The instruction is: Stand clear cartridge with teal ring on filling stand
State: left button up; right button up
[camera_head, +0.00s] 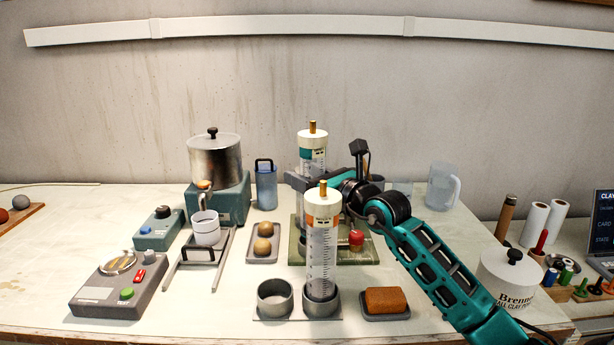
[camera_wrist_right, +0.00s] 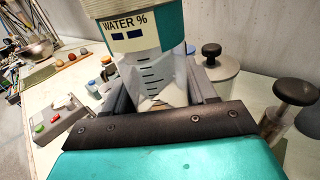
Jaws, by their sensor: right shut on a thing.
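The clear cartridge with the teal ring (camera_head: 312,152) is upright, with a white cap and a brass tip, behind the orange-ringed cartridge. My right gripper (camera_head: 308,182) is shut on its clear barrel. In the right wrist view, the teal ring (camera_wrist_right: 145,38) and marked barrel (camera_wrist_right: 152,75) sit between the two fingers (camera_wrist_right: 160,90). The cartridge's lower end is hidden in the head view. A grey stand with two round cups (camera_head: 275,299) is at the front; its left cup is empty. The orange-ringed cartridge (camera_head: 321,245) stands upright in its right cup. My left gripper is not in view.
A green board (camera_head: 296,248) with a red knob (camera_head: 356,238) lies behind the stand. A brown block on a tray (camera_head: 386,301) is right of the stand. A tray with two balls (camera_head: 264,240), a small rack with a white cup (camera_head: 205,230) and a control box (camera_head: 120,288) are left.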

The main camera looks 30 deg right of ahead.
jog(key=shift+f, duration=0.1)
dwell(0.4)
jog(key=shift+f+b, duration=1.35)
jog(key=shift+f, duration=0.6)
jog(key=o, duration=1.2)
jog(key=shift+r, duration=0.1)
